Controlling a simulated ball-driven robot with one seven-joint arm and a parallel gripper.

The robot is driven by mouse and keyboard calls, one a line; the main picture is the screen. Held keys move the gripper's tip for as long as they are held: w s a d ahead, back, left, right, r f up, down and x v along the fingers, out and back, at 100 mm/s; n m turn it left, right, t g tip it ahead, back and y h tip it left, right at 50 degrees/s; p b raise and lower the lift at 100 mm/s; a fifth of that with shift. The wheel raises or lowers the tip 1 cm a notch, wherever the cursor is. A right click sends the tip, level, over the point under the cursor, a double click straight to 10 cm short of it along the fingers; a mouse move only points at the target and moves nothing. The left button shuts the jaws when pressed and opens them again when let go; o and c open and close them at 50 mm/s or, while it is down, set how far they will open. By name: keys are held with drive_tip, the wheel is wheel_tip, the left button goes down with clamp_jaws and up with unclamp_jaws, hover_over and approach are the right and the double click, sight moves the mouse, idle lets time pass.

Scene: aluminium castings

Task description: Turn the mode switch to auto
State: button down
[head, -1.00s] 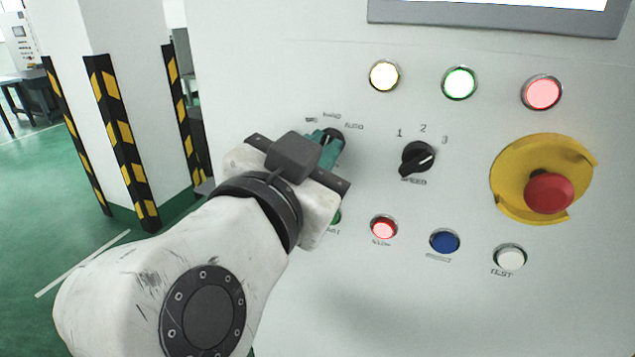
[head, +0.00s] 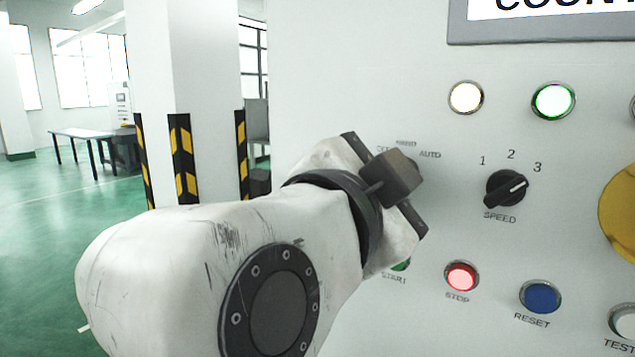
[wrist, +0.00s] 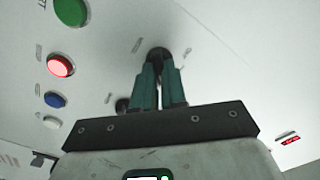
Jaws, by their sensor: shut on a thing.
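The mode switch (wrist: 157,53) is a dark round knob on the pale panel, seen between my fingertips in the wrist view. My gripper (wrist: 159,66) has two teal fingers, shut on this knob. In the head view my wrist and the dark gripper body cover the fingers and most of the switch. The AUTO label (head: 430,155) shows just right of the gripper body, with the other mode labels partly covered to its left. Which way the knob points cannot be told.
The black SPEED knob (head: 505,188) is right of my gripper. Below are the STOP button (head: 461,276), RESET button (head: 540,297) and partly covered START button (head: 401,265). Lit lamps (head: 466,97) are above. A yellow emergency-stop plate (head: 620,212) is at the right edge. A striped pillar (head: 181,150) stands left.

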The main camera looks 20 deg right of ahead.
drive_tip(key=c, duration=1.2)
unclamp_jaws()
drive_tip(key=v, duration=1.1)
drive_tip(key=shift+w, duration=0.1)
